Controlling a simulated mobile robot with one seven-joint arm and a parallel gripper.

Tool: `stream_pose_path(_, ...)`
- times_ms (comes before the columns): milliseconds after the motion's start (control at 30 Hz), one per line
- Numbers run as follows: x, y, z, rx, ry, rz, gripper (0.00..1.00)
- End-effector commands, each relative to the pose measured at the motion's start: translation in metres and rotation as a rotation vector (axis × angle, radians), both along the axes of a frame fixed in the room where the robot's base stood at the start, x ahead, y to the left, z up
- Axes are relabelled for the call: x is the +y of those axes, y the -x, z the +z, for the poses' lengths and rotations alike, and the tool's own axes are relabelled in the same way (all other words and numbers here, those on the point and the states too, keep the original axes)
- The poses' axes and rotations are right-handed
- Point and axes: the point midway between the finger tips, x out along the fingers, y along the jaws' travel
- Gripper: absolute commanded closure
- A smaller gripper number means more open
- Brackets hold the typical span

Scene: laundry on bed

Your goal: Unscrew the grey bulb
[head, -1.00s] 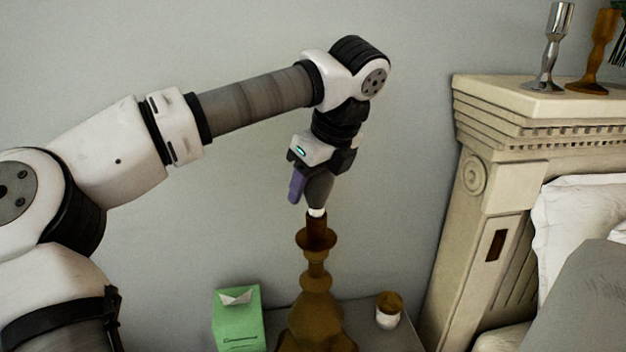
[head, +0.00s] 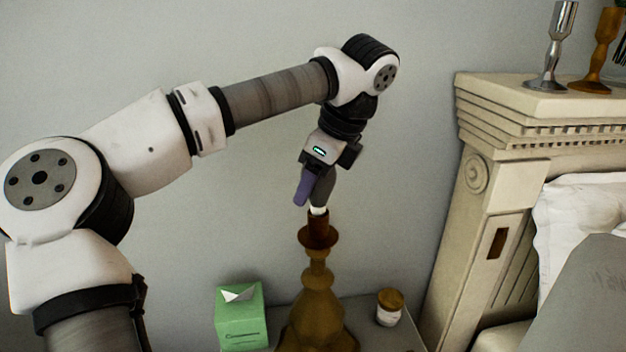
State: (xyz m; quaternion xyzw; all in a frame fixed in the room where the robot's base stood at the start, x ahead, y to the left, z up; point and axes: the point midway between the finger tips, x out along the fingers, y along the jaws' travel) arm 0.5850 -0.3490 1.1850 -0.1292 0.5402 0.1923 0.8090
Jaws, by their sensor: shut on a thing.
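The grey bulb (head: 322,191) stands at the top of a brown lamp base (head: 317,290), with its pale lower end (head: 318,211) at the lamp's socket. Whether its thread is still inside the socket cannot be told. My gripper (head: 314,186) comes down from above, tilted, and is shut on the bulb. One purple finger shows on the left side of the bulb; the other finger is hidden behind the bulb or the hand.
A green tissue box (head: 241,318) stands left of the lamp and a small jar with a brown lid (head: 390,306) stands right of it on the nightstand (head: 365,332). The carved headboard (head: 490,190) rises at right, with candlesticks (head: 553,50) on top.

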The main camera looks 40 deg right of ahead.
Motion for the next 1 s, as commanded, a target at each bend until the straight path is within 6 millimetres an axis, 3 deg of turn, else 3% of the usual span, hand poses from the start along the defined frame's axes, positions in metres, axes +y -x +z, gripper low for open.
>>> stream_pose_path(67, 0.0, 0.0, 0.0, 0.001, -0.001, 0.028, 0.7)
stream_pose_path(100, 0.0, 0.0, 0.0, 0.0, -0.001, 0.04, 0.44)
stream_pose_path(300, 0.0, 0.0, 0.0, 0.0, -0.001, 0.037, 0.21)
stream_pose_path(667, -0.001, 0.002, 0.004, 0.0, 0.0, 0.036, 0.21)
stream_pose_path(1000, -0.008, 0.014, 0.045, 0.0, -0.001, 0.035, 0.21)
